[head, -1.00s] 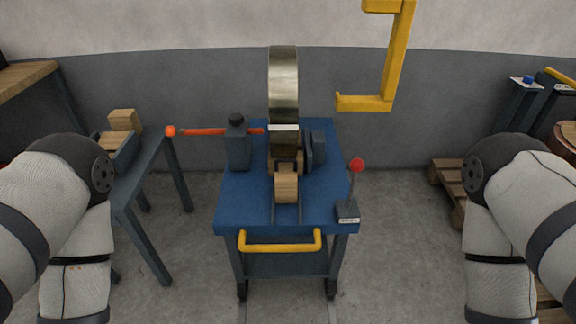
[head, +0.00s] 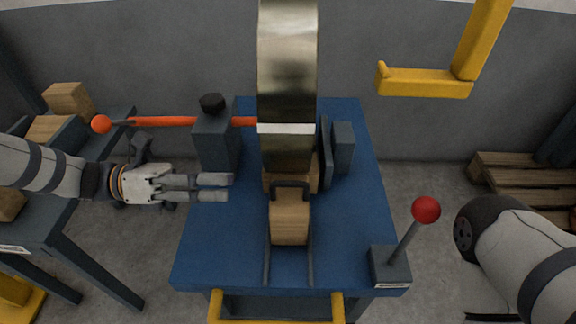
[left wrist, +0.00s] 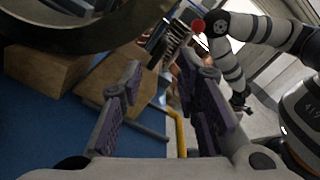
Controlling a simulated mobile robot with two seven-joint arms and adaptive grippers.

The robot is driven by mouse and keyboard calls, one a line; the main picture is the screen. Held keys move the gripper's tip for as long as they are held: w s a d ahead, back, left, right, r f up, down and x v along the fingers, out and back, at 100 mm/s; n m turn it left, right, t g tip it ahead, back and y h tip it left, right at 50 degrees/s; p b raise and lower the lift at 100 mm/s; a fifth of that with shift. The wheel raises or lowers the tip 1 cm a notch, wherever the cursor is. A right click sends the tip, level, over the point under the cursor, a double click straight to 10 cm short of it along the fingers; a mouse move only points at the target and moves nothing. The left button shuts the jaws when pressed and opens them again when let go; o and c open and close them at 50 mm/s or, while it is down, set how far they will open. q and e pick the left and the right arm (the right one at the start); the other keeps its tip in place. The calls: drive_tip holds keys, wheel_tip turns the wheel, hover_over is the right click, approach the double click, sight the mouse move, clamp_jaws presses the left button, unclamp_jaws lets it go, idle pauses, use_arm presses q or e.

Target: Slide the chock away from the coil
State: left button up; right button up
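The coil (head: 287,75), a shiny metal band with a white strap, stands upright on a blue cart (head: 225,250). The wooden chock (head: 290,222), with a dark handle on top, sits against its near side, between two rails. My left gripper (head: 230,188) is left of the chock, over the cart's left part, fingers pointing right. It is open and empty, apart from the chock. In the left wrist view the chock (left wrist: 122,78) shows beyond the fingers, the coil's dark underside at upper left. My right gripper (left wrist: 241,100) is small and dark there, its fingers unclear.
A dark post with an orange lever (head: 165,121) stands on the cart's left. A red-knobbed lever (head: 426,210) stands at its front right corner. A yellow hook (head: 425,83) hangs at upper right. A side table with wooden blocks (head: 68,100) is at left.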

sight(287, 184)
use_arm(q)
drive_tip(key=d, duration=1.2)
drive_tip(key=shift+s+r+p, duration=0.15)
drive_tip(key=shift+r+p, duration=0.05)
drive_tip(key=shift+p, duration=0.15)
drive_tip(key=shift+c, duration=0.4)
